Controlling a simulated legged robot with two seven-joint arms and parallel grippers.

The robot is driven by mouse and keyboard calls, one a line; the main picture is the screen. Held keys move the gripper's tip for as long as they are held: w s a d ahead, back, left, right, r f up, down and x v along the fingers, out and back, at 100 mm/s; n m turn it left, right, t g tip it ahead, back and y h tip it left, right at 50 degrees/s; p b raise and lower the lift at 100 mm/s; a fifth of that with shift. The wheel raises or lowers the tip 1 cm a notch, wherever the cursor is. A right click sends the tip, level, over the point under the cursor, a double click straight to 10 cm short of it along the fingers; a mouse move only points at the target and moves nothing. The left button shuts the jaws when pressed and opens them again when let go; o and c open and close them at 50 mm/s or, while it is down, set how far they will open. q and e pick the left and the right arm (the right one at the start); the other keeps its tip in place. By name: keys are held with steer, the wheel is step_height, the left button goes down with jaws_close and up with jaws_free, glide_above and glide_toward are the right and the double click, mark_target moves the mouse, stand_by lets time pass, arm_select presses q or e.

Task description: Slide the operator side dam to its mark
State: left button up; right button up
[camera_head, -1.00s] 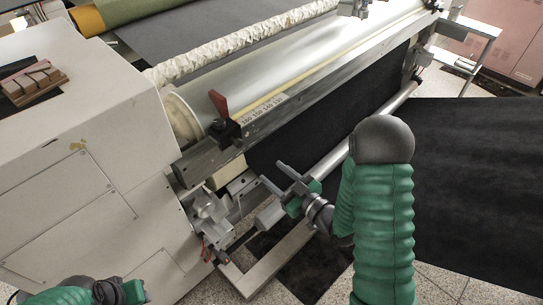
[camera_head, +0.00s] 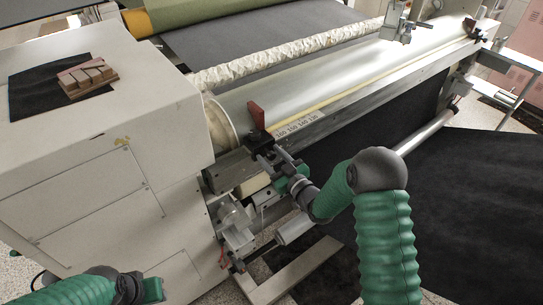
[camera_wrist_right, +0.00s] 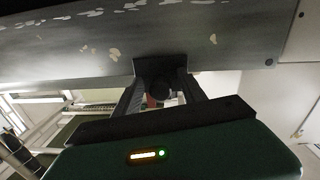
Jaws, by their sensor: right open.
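The operator side dam, with a red handle (camera_head: 257,115) on a black block (camera_head: 258,141), sits on the machine's rail near the left end of the roller. A scale strip (camera_head: 297,128) with printed numbers lies just to its right. My right gripper (camera_head: 279,153) is open at the block's front side. In the right wrist view its two fingers (camera_wrist_right: 161,90) stand on either side of a dark round knob (camera_wrist_right: 160,89), with a bit of red beside it. I cannot tell whether they touch it. My left gripper (camera_head: 152,289) is at the bottom left, its fingertips not clear.
A white machine cabinet (camera_head: 100,180) stands at left. Black material (camera_head: 450,210) hangs and spreads at right.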

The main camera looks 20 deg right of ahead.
steer(key=shift+a, duration=0.2)
steer(key=shift+d, duration=0.3)
steer(key=c, duration=0.9)
steer(key=shift+a, duration=0.1)
jaws_close()
